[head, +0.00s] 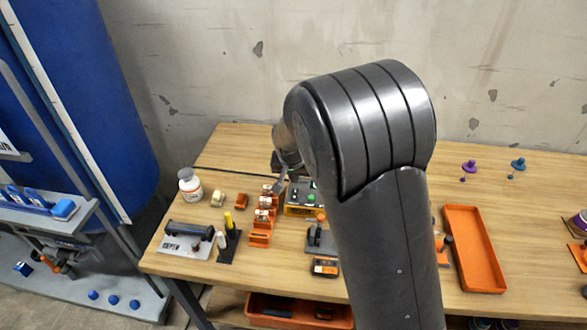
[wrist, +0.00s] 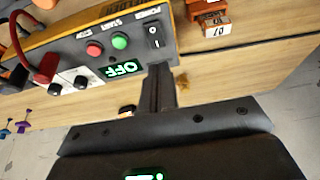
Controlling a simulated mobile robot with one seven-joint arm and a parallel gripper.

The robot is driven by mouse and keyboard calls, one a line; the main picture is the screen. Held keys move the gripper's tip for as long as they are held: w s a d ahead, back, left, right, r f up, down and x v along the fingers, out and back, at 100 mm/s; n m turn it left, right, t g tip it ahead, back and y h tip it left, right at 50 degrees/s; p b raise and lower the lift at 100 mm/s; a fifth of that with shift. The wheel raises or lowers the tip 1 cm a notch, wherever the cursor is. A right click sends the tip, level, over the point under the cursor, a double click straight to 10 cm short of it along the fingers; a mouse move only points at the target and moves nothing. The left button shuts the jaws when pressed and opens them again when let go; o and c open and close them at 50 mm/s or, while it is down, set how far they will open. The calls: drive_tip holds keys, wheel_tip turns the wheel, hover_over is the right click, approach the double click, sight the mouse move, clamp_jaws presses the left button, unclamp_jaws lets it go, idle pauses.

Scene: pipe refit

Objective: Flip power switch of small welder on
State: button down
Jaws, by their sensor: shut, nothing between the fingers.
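The small welder (wrist: 110,50) has a yellow casing and a dark panel, and lies across the upper left of the wrist view. Its power switch (wrist: 154,36), a black rocker with white marks, is at the panel's right end. A green display (wrist: 123,68) reads OFF, upside down in this view. A red button (wrist: 94,49) and a green button (wrist: 120,43) sit beside the switch. My gripper (wrist: 159,70) is shut and empty, its fingertips just below the switch in the picture; I cannot tell whether they touch the panel. In the head view the welder (head: 298,211) is partly hidden by my arm.
Orange blocks (head: 261,222) stand left of the welder, one also near the switch in the wrist view (wrist: 214,23). An orange tray (head: 472,246) lies right of my arm. The back of the bench is mostly clear.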

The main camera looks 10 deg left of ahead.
sight(295, 191)
drive_tip(key=shift+s+x, duration=0.2)
drive_tip(key=shift+x, duration=0.9)
drive_tip(key=shift+s+x, duration=0.2)
drive_tip(key=shift+x, duration=0.95)
drive_tip(key=shift+f, duration=0.1)
drive_tip(key=shift+w+f, duration=0.1)
drive_tip(key=shift+w+f+g, duration=0.1)
drive_tip(key=shift+f+g, duration=0.05)
drive_tip(key=shift+g, duration=0.15)
drive_tip(key=shift+s, duration=0.95)
